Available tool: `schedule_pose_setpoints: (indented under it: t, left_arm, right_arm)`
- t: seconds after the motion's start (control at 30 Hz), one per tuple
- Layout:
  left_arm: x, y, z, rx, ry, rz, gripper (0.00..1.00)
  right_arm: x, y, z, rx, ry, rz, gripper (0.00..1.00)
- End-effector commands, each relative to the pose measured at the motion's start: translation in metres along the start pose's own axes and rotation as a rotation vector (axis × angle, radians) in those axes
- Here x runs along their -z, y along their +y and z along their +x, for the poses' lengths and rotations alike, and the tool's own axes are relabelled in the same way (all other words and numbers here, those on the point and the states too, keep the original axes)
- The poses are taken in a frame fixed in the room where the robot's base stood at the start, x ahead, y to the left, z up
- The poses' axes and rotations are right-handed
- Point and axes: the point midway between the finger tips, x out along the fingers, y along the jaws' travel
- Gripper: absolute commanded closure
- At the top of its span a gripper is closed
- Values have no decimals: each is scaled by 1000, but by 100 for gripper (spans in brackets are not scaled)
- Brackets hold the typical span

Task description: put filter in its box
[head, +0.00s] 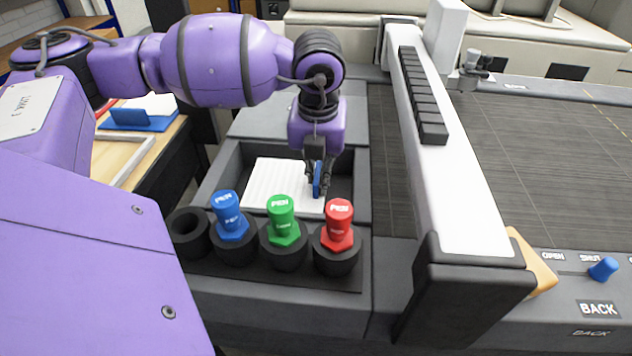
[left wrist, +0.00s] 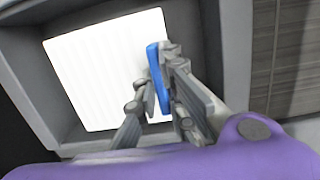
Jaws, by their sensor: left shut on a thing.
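The filter (head: 268,180) is a white ribbed panel with a blue grip (head: 319,180) at its right edge. It shows within the walls of the open dark grey box (head: 230,158); I cannot tell whether it rests on the floor. My left gripper (head: 318,182) points down and is shut on the blue grip. In the left wrist view the filter (left wrist: 105,70) lies inside the box rim (left wrist: 215,60), with the blue grip (left wrist: 157,75) between the fingers. My right gripper is not in view.
Blue, green (head: 282,220) and red (head: 338,225) pen-marked plugs stand in black holders in front of the box; the left holder (head: 190,232) is empty. A white gantry (head: 465,180) stands to the right. A white-and-blue item (head: 145,119) lies on the wooden bench at left.

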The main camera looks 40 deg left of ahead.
Motion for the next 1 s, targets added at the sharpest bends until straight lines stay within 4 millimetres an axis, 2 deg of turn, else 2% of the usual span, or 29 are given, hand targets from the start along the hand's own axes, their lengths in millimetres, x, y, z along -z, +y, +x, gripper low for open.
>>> schedule_pose_setpoints:
  t: [0.27, 0.63, 0.67, 0.77, 1.0]
  left_arm:
    - [5, 0, 34, 0, 1, 0, 100]
    - [6, -1, 39, 0, 1, 0, 100]
    - [6, 0, 38, 0, 1, 0, 87]
    - [6, -1, 38, 0, 1, 0, 74]
    - [6, -1, 38, 0, 1, 0, 72]
  right_arm:
    - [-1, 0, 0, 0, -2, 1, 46]
    - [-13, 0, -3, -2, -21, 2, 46]
    - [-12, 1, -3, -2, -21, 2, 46]
    - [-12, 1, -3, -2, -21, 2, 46]
    - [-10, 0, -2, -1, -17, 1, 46]
